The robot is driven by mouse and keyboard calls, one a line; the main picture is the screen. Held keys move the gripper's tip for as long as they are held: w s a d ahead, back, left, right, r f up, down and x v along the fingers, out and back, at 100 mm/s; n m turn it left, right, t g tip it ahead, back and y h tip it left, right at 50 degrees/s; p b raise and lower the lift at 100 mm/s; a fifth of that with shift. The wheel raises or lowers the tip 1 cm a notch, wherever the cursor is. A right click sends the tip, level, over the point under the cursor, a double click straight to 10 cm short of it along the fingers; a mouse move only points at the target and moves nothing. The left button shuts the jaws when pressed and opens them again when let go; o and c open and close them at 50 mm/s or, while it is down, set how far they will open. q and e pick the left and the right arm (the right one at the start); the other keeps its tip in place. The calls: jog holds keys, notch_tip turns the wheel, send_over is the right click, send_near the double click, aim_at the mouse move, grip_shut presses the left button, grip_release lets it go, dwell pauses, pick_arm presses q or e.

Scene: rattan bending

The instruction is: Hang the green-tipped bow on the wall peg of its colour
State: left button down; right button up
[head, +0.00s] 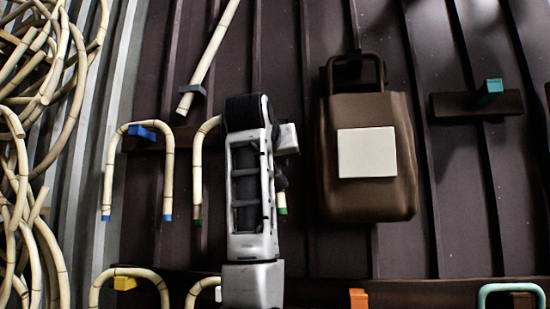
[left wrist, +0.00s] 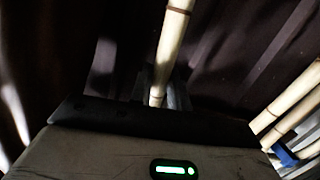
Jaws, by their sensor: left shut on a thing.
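The green-tipped bow (head: 198,180) is a pale rattan arch in the head view, with its two green ends pointing down. Its left leg and part of its bend show; most of its right side is hidden behind my left gripper (head: 256,110), which is shut on it. In the left wrist view a pale rattan length (left wrist: 172,45) runs down to the gripper; I cannot tell which part of which piece it is. A blue-green peg (head: 490,88) stands out from a dark board at the upper right, with nothing on it. My right gripper is not in view.
A blue-tipped bow (head: 168,180) hangs on a blue peg (head: 142,131) close by on the left. A brown bag (head: 368,198) hangs between my gripper and the blue-green peg. A yellow peg (head: 125,283) and an orange peg (head: 358,298) are below. A rattan pole (head: 212,52) leans above.

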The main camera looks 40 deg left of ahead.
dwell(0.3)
pick_arm(q)
jog(key=c, duration=1.3)
grip_release()
jog(key=shift+o, duration=0.2)
jog(key=shift+s, duration=0.1)
jog(key=b+v, duration=0.7)
jog(key=v, duration=0.8)
jog(key=shift+s+d, duration=0.2)
jog(key=shift+s, duration=0.15)
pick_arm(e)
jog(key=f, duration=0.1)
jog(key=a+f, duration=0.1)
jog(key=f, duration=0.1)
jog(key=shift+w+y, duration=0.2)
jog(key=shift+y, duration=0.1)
pick_arm(q)
jog(key=shift+r, duration=0.1)
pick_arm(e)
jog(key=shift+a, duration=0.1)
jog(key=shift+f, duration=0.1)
